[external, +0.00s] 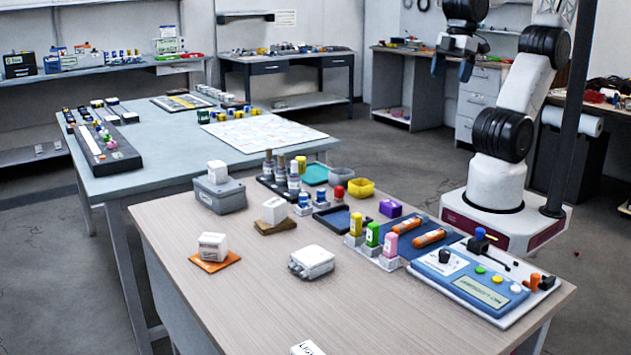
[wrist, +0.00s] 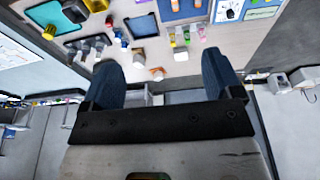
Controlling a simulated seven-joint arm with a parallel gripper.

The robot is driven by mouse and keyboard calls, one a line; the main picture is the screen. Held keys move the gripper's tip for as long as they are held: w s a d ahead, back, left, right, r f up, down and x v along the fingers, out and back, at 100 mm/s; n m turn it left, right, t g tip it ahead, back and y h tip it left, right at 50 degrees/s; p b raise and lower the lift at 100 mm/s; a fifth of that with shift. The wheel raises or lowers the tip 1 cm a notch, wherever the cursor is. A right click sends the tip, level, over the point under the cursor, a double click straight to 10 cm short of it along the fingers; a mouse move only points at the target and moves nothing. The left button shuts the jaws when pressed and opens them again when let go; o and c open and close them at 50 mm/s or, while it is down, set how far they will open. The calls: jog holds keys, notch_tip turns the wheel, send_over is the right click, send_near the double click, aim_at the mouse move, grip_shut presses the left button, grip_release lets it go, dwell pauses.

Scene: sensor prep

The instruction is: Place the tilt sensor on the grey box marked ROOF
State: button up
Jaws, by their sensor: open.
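No label reading TILT or ROOF is legible, so I cannot tell which block is the tilt sensor. A grey box (external: 219,196) stands at the table's back left with a white cube (external: 217,172) on top. Another white cube (external: 274,209) sits on a brown wooden base. A white cube with small print (external: 212,246) sits on an orange pad (external: 232,259). A white block with partly visible lettering (external: 305,349) is cut off at the bottom edge. My gripper (external: 452,71) is open and empty, raised well away from these blocks; its spread fingers show in the wrist view (wrist: 163,75).
A pale grey lidded case (external: 311,261) lies mid-table. Bottles (external: 294,176), bins (external: 361,188), a blue mat with orange cylinders (external: 420,231) and a control panel (external: 471,279) crowd the back and right.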

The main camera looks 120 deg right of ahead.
jog(key=shift+c, duration=0.5)
jog(key=shift+c, duration=0.7)
jog(key=n+g, duration=0.3)
jog(key=n, duration=1.4)
send_over(392, 203)
jog(key=f, duration=2.8)
jog(key=shift+a, duration=0.2)
jog(key=shift+w+d+f+n, duration=0.1)
jog(key=shift+f+n, duration=0.4)
jog(key=shift+f, duration=0.1)
